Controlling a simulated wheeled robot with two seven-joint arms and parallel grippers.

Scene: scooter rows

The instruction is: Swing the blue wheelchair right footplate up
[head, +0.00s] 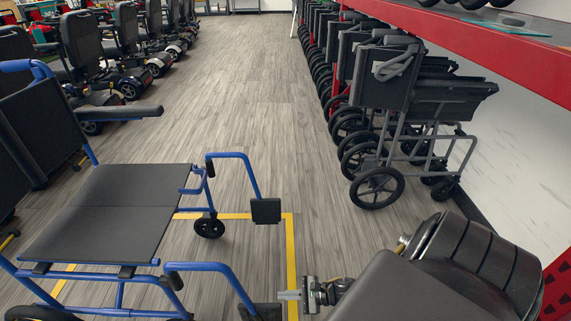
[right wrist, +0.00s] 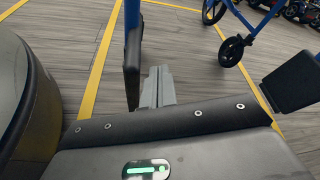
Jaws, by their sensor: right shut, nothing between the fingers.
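The blue wheelchair (head: 105,212) stands at the left of the head view, with its black seat and blue frame. Its near footplate (head: 264,312), on the chair's right side, is a dark plate at the bottom edge, partly cut off. In the right wrist view this footplate (right wrist: 131,70) shows as a narrow dark strip just left of the fingers. The other footplate (head: 266,211) shows farther back, and also at the right of the wrist view (right wrist: 292,82). My right gripper (head: 290,295) is shut and empty, close beside the near footplate; contact cannot be told. My left gripper is out of view.
Yellow floor lines (head: 291,250) run around the wheelchair. Folded black wheelchairs (head: 400,100) stand in a row at the right under a red shelf (head: 480,45). Mobility scooters (head: 120,50) line the left. The wooden aisle between is clear.

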